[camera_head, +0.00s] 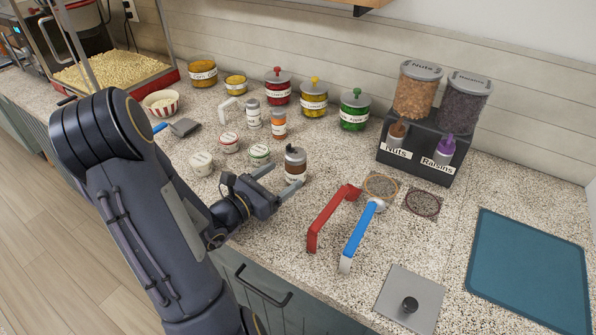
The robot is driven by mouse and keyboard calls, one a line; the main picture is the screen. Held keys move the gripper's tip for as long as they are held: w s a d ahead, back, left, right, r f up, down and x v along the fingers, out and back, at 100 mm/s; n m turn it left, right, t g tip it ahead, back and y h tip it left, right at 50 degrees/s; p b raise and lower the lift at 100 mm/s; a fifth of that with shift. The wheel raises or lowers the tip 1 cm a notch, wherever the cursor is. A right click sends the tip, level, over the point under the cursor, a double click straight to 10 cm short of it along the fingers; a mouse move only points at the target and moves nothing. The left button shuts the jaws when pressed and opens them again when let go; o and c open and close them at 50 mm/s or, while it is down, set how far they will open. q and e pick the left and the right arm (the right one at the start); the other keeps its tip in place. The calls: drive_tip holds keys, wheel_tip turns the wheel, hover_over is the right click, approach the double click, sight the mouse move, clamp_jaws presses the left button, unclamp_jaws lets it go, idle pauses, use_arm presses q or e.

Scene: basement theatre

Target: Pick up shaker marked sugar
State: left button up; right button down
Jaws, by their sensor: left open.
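My left gripper (278,181) is open and empty, low over the counter, with its fingers pointing right towards a dark-topped shaker (295,165). That shaker stands upright with a white label just beyond the fingertips; I cannot tell whether a finger touches it. A smaller grey-topped shaker (253,113) and an orange shaker (279,124) stand upright farther back. The label writing on all of them is too small to read, so I cannot tell which is marked sugar. My right gripper is out of view.
Small white tubs (229,144) stand behind my left gripper. Red (333,217) and blue (358,236) handled tools lie to its right. A nuts and raisins dispenser (420,150) and candy jars (314,101) line the back. A teal mat (530,270) lies far right.

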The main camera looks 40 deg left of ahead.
sight(300, 166)
use_arm(q)
drive_tip(key=w, duration=0.5)
drive_tip(key=w+p, duration=0.1)
drive_tip(key=w, duration=0.1)
drive_tip(key=shift+w+d+f, duration=0.2)
drive_tip(key=shift+d+f, duration=0.1)
drive_tip(key=shift+d, duration=0.05)
drive_tip(key=c, duration=1.1)
